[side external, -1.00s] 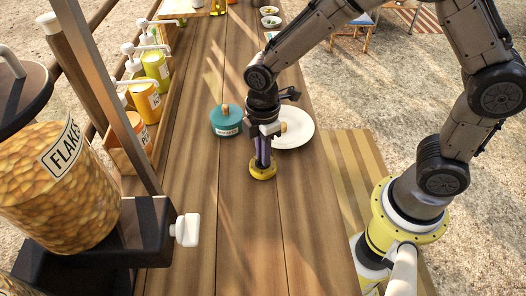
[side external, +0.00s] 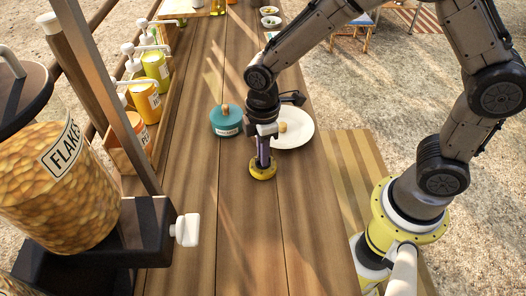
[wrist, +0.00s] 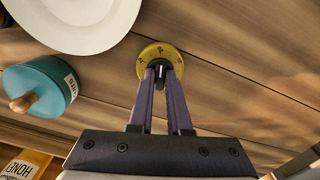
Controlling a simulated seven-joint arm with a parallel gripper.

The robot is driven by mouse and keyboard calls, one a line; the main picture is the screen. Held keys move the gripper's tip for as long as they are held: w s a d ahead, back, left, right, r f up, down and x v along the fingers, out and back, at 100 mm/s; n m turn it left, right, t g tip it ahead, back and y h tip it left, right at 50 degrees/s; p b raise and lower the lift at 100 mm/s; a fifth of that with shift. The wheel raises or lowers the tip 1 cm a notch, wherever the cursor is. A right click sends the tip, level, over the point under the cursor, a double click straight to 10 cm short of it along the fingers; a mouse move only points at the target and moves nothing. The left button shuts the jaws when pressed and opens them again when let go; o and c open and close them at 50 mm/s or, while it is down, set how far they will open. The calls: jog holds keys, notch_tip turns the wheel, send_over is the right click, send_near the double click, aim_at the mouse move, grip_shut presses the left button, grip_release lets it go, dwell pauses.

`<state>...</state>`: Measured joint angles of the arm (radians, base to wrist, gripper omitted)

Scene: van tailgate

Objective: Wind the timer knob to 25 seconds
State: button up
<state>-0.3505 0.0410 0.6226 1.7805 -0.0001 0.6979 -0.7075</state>
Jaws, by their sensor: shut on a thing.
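The timer (side external: 263,173) is a low round yellow dial on the wooden table. In the wrist view its yellow face (wrist: 173,56) carries dark marks too small to read, with a dark knob (wrist: 160,72) at its middle. My gripper (side external: 262,164) points straight down over the timer. In the wrist view its two purple fingers (wrist: 161,75) are closed in on the knob from both sides. The fingers hide part of the dial, so I cannot tell the set value.
A white plate (side external: 301,136) with a small tan item lies just behind the timer to the right. A teal lidded pot (side external: 226,124) stands behind left. Pump bottles (side external: 149,101) line the left edge, and a flakes dispenser (side external: 60,190) stands front left. The table in front is clear.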

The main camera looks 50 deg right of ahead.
jog(key=shift+m, duration=1.2)
jog(key=shift+m, duration=1.2)
jog(key=o, duration=0.4)
jog(key=shift+m, duration=0.3)
jog(key=shift+o, duration=0.2)
jog(key=shift+r, duration=3.55)
